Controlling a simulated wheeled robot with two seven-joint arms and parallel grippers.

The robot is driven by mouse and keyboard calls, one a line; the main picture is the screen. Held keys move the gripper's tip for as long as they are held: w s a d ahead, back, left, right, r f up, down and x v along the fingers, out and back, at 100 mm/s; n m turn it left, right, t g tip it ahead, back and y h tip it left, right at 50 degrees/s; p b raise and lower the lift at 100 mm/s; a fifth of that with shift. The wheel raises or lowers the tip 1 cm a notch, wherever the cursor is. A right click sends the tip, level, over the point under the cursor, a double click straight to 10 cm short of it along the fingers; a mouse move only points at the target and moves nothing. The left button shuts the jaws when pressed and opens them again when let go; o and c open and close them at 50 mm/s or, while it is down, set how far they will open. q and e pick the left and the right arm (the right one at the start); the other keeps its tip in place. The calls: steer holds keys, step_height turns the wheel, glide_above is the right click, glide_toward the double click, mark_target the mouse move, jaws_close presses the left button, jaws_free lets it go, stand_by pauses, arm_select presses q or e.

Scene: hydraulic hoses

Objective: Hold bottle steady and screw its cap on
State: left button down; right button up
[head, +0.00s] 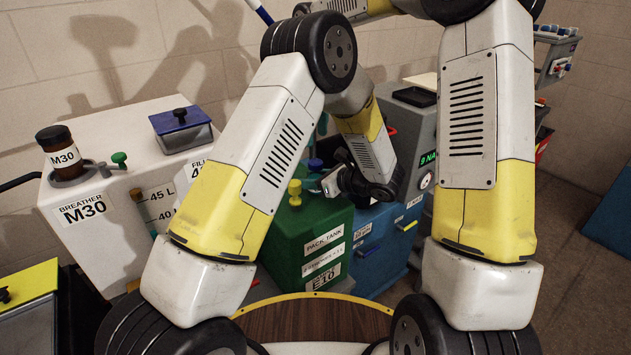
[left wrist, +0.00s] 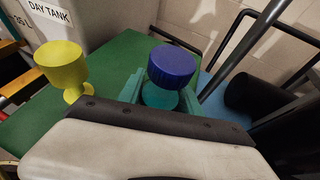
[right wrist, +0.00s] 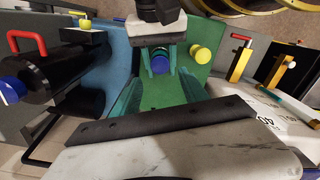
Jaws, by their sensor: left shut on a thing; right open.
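A teal bottle (left wrist: 160,97) with a ribbed dark blue cap (left wrist: 172,66) stands over the green tank top. The cap sits on its mouth; how tight it is cannot be told. My left gripper (left wrist: 163,92) is shut on the bottle below the cap. In the head view the blue cap (head: 315,164) shows small beside my left gripper (head: 325,183). My right gripper (right wrist: 158,88) is open and empty in the right wrist view, with the blue cap (right wrist: 160,64) beyond and between its fingers. My arms hide much of the head view.
A yellow knob (left wrist: 62,68) rises from the green tank (head: 300,235) close to the bottle. A blue unit (head: 385,240) adjoins the green tank. A white tank (head: 95,245) stands at left.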

mark_target(315, 162)
step_height(315, 162, down, 8)
steer(key=shift+f, duration=0.1)
stand_by(0.4)
jaws_close()
steer(key=shift+o, duration=0.8)
jaws_free()
